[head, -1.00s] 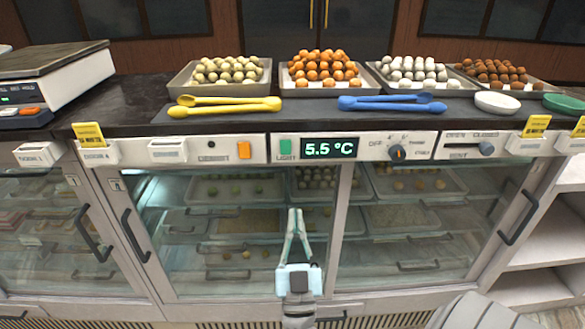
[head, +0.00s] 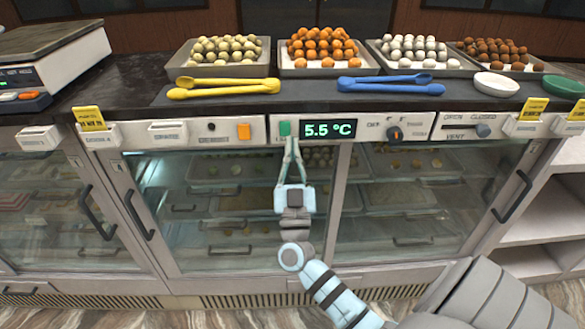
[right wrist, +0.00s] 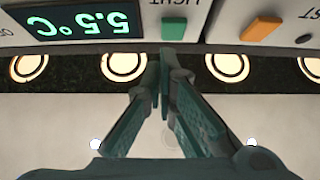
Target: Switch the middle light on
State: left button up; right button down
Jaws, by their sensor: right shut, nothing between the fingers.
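The green light switch (head: 284,128) sits on the white control panel (head: 350,141), just left of the 5.5 °C display (head: 328,129). In the right wrist view the green switch (right wrist: 172,27) shows beside the upside-down word LIGHT. My right gripper (head: 291,142) is shut and empty, pointing up at the panel just below the switch. In the right wrist view its fingertips (right wrist: 162,62) overlap or nearly meet the switch's lower end; I cannot tell whether they touch. The middle glass case (head: 235,235) below is dim inside, with trays of sweets. My left gripper is not in view.
An orange switch (head: 244,131) is to the left, and a dial (head: 394,133) and a vent slider (head: 482,131) are to the right. Trays of sweets, yellow tongs (head: 223,88) and blue tongs (head: 390,84) lie on the counter above. Door handles (head: 138,215) stick out below.

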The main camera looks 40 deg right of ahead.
jog(key=shift+w+d+f, duration=0.2)
jog(key=shift+w+d, duration=0.15)
jog(key=shift+w, duration=0.15)
jog(key=shift+w+d+f, duration=0.15)
jog(key=shift+w+d, duration=0.2)
jog(key=shift+w, duration=0.1)
